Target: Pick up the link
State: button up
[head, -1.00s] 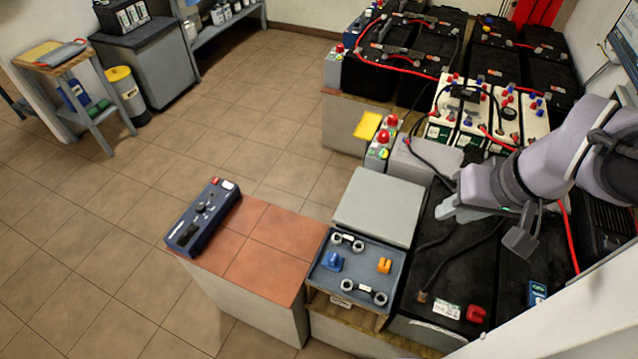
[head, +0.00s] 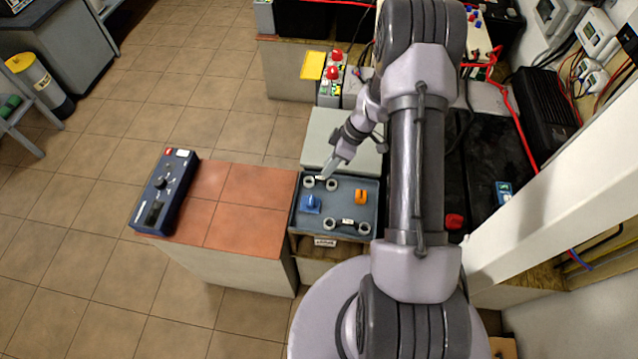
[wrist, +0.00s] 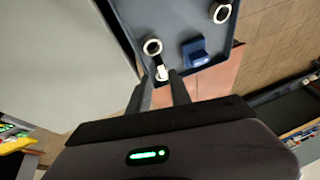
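Two links lie in a grey-blue tray (head: 372,188). Each has pale ring ends and a dark bar between them. The far link (head: 320,179) is by the tray's far edge; the near link (head: 347,223) is by the front edge. My gripper (head: 327,169) points down at the far link. In the wrist view, my gripper (wrist: 161,77) has its two fingers apart, with one end of the far link (wrist: 153,47) showing between and just beyond the tips. Contact cannot be told. A ring of the near link (wrist: 220,12) shows at the top.
A blue part (head: 311,203) and an orange part (head: 361,197) sit in the tray between the links. A grey box lid (head: 318,135) is behind the tray. A tiled block (head: 240,190) with a blue meter (head: 165,190) stands left. Black batteries stand right.

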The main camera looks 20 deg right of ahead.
aim_at(321, 178)
jog(key=b+x, duration=0.2)
jog(key=x, duration=0.3)
jog(key=shift+s+a+f, duration=0.1)
jog(key=shift+a+f, duration=0.05)
jog(key=shift+f, duration=0.25)
jog(key=shift+r, duration=0.1)
grip_shut()
jog(key=shift+r, duration=0.1)
